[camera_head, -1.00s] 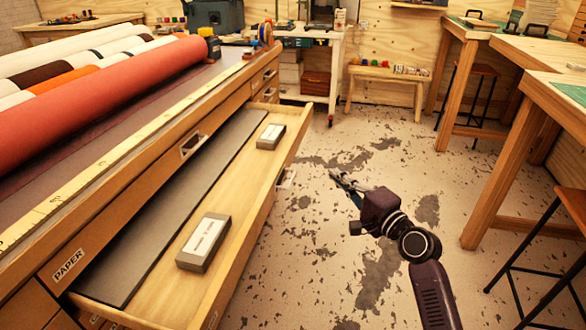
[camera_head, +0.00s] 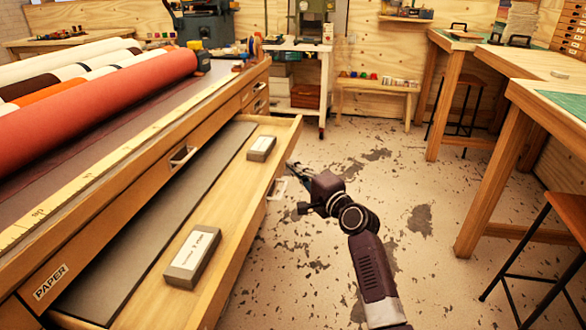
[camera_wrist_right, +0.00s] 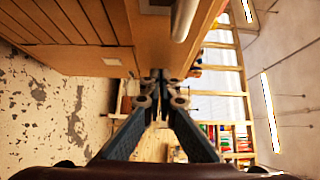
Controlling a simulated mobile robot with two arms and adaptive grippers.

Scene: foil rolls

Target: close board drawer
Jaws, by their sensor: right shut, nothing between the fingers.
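The open drawer (camera_head: 232,222) is pulled out of the wooden cabinet at left, below a drawer front labelled PAPER (camera_head: 50,282). It holds a flat grey board (camera_head: 150,215) and two grey blocks with white labels, one near (camera_head: 192,256) and one far (camera_head: 261,148). A pale handle (camera_head: 277,189) shows on its outer front. My right gripper (camera_head: 291,170) is just outside the drawer front, close to the handle; I cannot tell if it touches. In the right wrist view its fingers (camera_wrist_right: 160,85) come together, empty, below a wooden front. My left gripper is out of view.
Rolls of coloured material (camera_head: 100,100) lie on the cabinet top. A white cart (camera_head: 322,85) and low bench (camera_head: 375,87) stand at the back. Wooden tables (camera_head: 487,170) and a stool (camera_head: 548,235) are at right. The floor between is clear.

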